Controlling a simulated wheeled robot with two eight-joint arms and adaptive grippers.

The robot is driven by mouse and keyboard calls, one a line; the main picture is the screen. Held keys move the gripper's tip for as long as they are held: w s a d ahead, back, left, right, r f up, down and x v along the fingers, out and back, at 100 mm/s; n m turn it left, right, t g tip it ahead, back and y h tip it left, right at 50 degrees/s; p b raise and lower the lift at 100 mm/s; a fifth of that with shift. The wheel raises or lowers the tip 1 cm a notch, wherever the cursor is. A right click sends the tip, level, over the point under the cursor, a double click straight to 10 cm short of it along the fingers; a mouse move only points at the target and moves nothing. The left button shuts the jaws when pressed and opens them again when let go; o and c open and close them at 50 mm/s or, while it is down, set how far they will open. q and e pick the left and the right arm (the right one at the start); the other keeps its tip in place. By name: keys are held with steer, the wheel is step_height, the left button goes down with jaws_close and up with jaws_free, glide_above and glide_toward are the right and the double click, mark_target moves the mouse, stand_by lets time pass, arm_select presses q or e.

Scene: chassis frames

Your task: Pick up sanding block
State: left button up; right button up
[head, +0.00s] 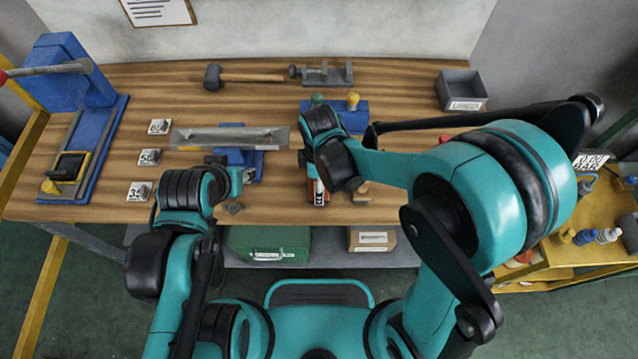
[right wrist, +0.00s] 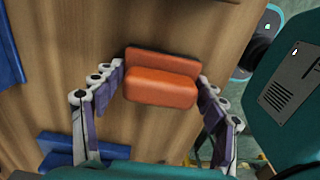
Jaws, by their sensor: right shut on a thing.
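The sanding block, an orange block with a flat upper plate (right wrist: 160,90), shows in the right wrist view against the wooden bench top. My right gripper (right wrist: 161,76) has a finger on each side of it and is shut on it. In the head view my right wrist hides most of this gripper and the block. My left gripper (head: 236,182) is low over the front of the bench, left of the right one. Its fingers are too small and covered to show whether they are open.
The wooden bench (head: 400,85) holds a metal bar (head: 228,137) on a blue fixture, a mallet (head: 214,78), a grey bin (head: 461,89) and a blue press (head: 72,80). Small blocks with number cards stand at left. A yellow cart (head: 560,268) stands at right.

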step_height(320, 180, up, 5)
steer(key=shift+f+p, duration=0.15)
steer(key=shift+p, duration=1)
steer(key=s+d+r+p, duration=0.3)
steer(key=s+d+r, duration=0.3)
steer(key=d, duration=0.3)
steer(key=shift+s+r+p, duration=0.15)
steer(key=shift+s+p, duration=0.2)
steer(key=shift+s, duration=0.45)
